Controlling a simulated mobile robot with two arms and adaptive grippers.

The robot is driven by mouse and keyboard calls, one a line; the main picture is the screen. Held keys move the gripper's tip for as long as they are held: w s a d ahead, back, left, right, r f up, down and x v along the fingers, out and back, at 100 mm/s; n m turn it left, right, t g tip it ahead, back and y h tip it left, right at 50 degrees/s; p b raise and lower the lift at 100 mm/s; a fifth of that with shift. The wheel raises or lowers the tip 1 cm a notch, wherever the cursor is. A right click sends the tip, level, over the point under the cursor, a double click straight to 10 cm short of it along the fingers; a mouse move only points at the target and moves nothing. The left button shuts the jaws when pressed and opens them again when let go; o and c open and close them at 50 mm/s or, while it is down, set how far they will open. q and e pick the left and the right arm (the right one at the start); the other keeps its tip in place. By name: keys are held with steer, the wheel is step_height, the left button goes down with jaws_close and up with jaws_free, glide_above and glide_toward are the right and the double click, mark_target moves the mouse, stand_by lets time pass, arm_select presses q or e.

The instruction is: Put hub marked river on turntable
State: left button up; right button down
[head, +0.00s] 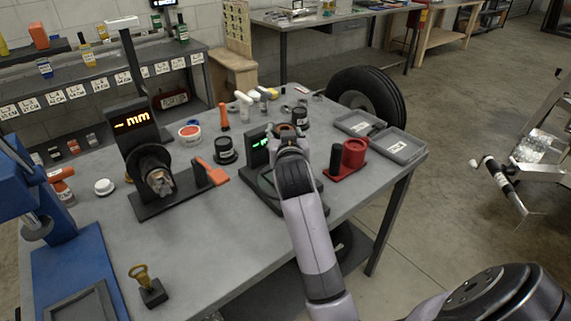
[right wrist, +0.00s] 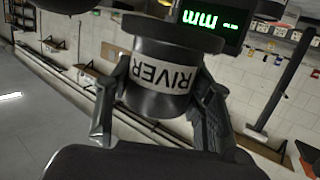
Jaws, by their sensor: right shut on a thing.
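My right gripper (head: 289,146) is shut on the hub marked RIVER (right wrist: 160,75), a dark flanged cylinder with a pale label. In the right wrist view the label reads upside down, with a finger on each side. In the head view the gripper and arm largely hide the hub. The turntable (head: 263,186), a dark round plate on a flat base with a green-lit display (head: 259,147), is partly covered by my right arm. The gripper is over or just behind it; I cannot tell the gap. My left gripper is out of view.
Other dark hubs (head: 226,150) (head: 300,118) stand nearby.

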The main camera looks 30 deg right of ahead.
steer(key=shift+f, duration=4.4)
steer(key=shift+f+b, duration=0.1)
steer(key=shift+b, duration=0.2)
steer(key=c, duration=0.8)
jaws_free()
steer(key=shift+f, duration=0.15)
steer(key=shift+o, duration=0.2)
